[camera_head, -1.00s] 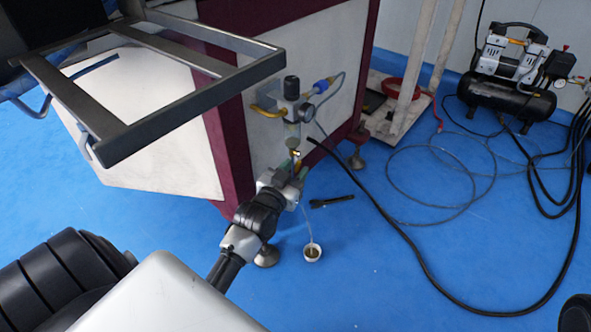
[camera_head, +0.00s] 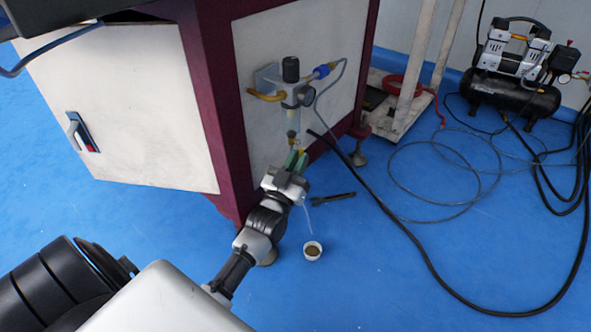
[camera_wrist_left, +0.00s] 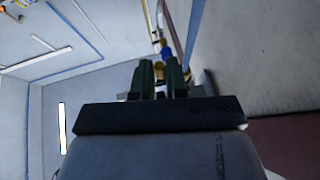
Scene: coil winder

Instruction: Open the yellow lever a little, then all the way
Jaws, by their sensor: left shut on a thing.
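The filter unit (camera_head: 290,97), with a black knob on top and a clear bowl (camera_head: 293,120) below, is on the side panel of the machine. The yellow lever is mostly hidden by my fingers; a small yellow part (camera_head: 298,149) shows at the foot of the bowl. My left gripper (camera_head: 296,157), with green fingers, is shut on it from below. In the left wrist view, a yellow and blue part (camera_wrist_left: 163,48) shows just beyond the fingertips (camera_wrist_left: 161,72). The lever's angle cannot be told. My right gripper is not in view.
A thin clear tube (camera_head: 307,216) hangs above a white cup (camera_head: 312,250) with brown contents on the floor. A dark tool (camera_head: 333,199) lies nearby. A black hose (camera_head: 400,240) and grey coils cross the blue floor. A compressor (camera_head: 510,75) stands at the back right.

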